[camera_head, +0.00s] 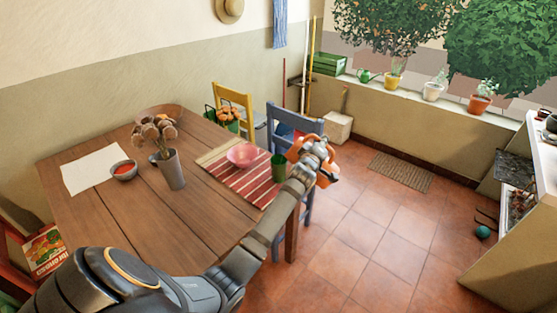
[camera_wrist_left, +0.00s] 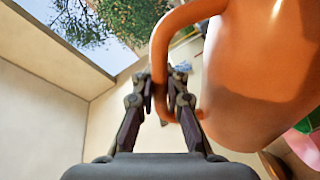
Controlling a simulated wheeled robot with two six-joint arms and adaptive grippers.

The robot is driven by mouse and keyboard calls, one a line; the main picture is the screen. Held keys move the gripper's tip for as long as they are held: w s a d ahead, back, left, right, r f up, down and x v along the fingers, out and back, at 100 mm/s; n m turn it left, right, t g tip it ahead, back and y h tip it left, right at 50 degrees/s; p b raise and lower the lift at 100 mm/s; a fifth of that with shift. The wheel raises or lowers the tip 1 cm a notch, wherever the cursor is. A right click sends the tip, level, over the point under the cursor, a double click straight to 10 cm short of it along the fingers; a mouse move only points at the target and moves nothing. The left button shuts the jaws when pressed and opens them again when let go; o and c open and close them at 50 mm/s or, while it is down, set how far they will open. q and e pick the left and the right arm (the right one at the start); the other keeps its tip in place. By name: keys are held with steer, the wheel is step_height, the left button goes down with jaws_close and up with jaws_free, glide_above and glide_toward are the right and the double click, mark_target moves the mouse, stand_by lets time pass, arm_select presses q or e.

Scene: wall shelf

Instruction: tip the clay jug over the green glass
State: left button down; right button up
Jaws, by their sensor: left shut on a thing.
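The orange clay jug (camera_head: 297,146) is partly hidden behind my left gripper (camera_head: 318,152) at the table's right edge. In the left wrist view the jug (camera_wrist_left: 262,75) fills the right side, and its handle passes between the fingertips of my left gripper (camera_wrist_left: 168,85), which is shut on it. The green glass (camera_head: 278,167) stands upright on the striped mat, just left of the gripper and jug. A bit of green at the right edge of the wrist view may be the glass. I cannot tell the jug's tilt exactly. My right gripper is out of view.
A pink bowl (camera_head: 242,155) sits on the red striped mat (camera_head: 232,178) left of the glass. A grey vase of dried flowers (camera_head: 171,172) and a small bowl (camera_head: 124,170) stand farther left. A blue chair (camera_head: 293,116) is close behind the jug.

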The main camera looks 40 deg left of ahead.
arm_select(q)
steer(key=shift+w+a+r, duration=0.1)
steer(key=shift+a+r, duration=0.1)
steer(key=shift+r, duration=0.05)
steer(key=shift+d+r, duration=0.15)
steer(key=shift+d, duration=0.05)
steer(key=shift+a, duration=0.3)
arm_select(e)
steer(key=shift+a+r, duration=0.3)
arm_select(q)
steer(key=shift+d+r, duration=0.1)
steer(key=shift+d, duration=0.1)
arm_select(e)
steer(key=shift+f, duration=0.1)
arm_select(q)
steer(key=shift+a, duration=0.25)
steer(key=shift+p, duration=0.3)
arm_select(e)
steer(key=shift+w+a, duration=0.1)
